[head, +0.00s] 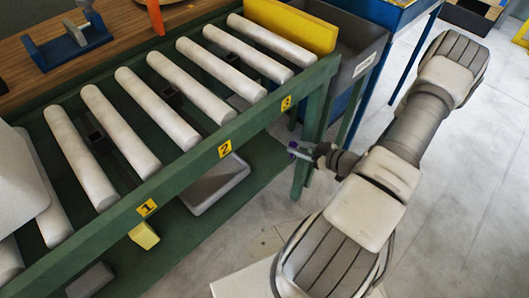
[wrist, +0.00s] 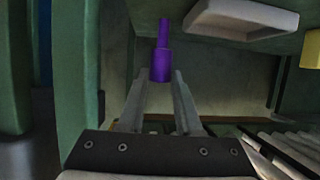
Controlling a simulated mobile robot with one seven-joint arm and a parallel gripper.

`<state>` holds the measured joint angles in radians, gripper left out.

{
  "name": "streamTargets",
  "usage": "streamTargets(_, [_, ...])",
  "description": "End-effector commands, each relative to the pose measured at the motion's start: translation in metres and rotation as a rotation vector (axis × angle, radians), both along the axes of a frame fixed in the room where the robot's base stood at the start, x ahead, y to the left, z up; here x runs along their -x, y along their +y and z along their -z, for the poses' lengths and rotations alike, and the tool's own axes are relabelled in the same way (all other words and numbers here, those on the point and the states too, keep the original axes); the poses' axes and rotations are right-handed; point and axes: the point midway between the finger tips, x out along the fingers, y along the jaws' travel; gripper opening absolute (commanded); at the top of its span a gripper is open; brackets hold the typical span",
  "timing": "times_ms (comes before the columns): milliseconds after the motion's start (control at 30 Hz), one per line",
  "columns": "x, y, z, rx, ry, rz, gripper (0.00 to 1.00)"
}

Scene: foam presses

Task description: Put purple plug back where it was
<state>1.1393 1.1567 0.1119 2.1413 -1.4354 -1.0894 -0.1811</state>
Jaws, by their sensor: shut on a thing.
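The purple plug (wrist: 161,62) is held at the fingertips of my gripper (wrist: 158,82) in the wrist view. It has a wider part at the fingers and a thinner stem pointing away from them. My gripper is beside the green roller table, below the yellow label 3 and close to a green leg. I cannot make out an empty socket for the plug in either view.
The green roller table (head: 185,193) carries several pale rollers and labels 1, 2 and 3. A grey tray (head: 216,184) and a yellow block (head: 144,235) are on its lower shelf. A grey bin (head: 352,75) stands behind.

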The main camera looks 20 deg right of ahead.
Motion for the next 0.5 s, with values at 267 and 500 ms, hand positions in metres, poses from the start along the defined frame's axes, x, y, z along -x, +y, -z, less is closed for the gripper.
streamTargets(267, [-0.053, 0.022, 0.039, -0.001, -0.003, -0.005, 0.00])
streamTargets(500, [-0.095, 0.037, 0.064, -0.001, -0.002, -0.003, 0.00])
